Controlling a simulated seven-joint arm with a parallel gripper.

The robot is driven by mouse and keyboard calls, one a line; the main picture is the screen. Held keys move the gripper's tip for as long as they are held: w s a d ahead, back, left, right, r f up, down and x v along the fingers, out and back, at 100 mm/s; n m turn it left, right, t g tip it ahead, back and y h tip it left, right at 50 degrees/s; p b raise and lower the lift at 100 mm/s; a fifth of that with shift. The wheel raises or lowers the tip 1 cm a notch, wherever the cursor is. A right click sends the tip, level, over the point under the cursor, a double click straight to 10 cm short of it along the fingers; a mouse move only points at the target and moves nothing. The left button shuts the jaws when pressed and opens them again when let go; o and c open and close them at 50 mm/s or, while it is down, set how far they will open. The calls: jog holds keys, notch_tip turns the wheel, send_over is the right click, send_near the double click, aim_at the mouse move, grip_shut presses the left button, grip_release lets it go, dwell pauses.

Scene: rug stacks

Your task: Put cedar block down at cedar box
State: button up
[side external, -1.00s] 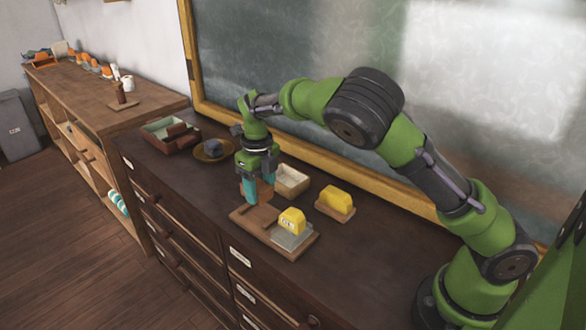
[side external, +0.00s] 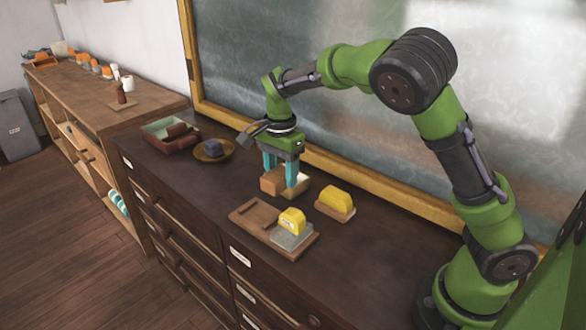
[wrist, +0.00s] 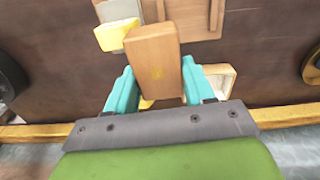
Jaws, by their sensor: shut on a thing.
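The cedar block (side external: 271,183) is a plain light-brown wooden block. My gripper (side external: 279,174) is shut on it, with a teal finger on each side. The block also shows between the fingers in the wrist view (wrist: 153,60). A small open box (side external: 299,187) with a pale inside, which I take for the cedar box, is partly hidden behind the block and fingers. In the wrist view the box (wrist: 222,74) shows to the right of the block, behind the right finger. The block appears held above the surface, overlapping the box; the exact height is unclear.
A wooden tray (side external: 250,214) in front holds a yellow-topped grey block (side external: 291,230). A yellow piece on a wooden base (side external: 335,202) stands to the right. A round dish (side external: 228,153) with a grey lump and a green-red box (side external: 155,129) stand left. The chalkboard frame (side external: 345,180) runs behind.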

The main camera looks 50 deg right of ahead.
jog(key=s+d+r+n, duration=0.2)
jog(key=s+r+n, duration=0.4)
jog(key=n, duration=1.1)
jog(key=w+d+f+m, duration=0.6)
jog(key=w+d+m, duration=0.3)
jog(key=d, duration=0.3)
jog(key=w+f+m, duration=0.2)
jog(key=w+m, duration=0.4)
jog(key=m, duration=0.3)
jog(key=f, duration=0.9)
jog(key=shift+w+a+f, duration=0.2)
jog(key=shift+a+f, duration=0.15)
jog(key=shift+f, duration=0.05)
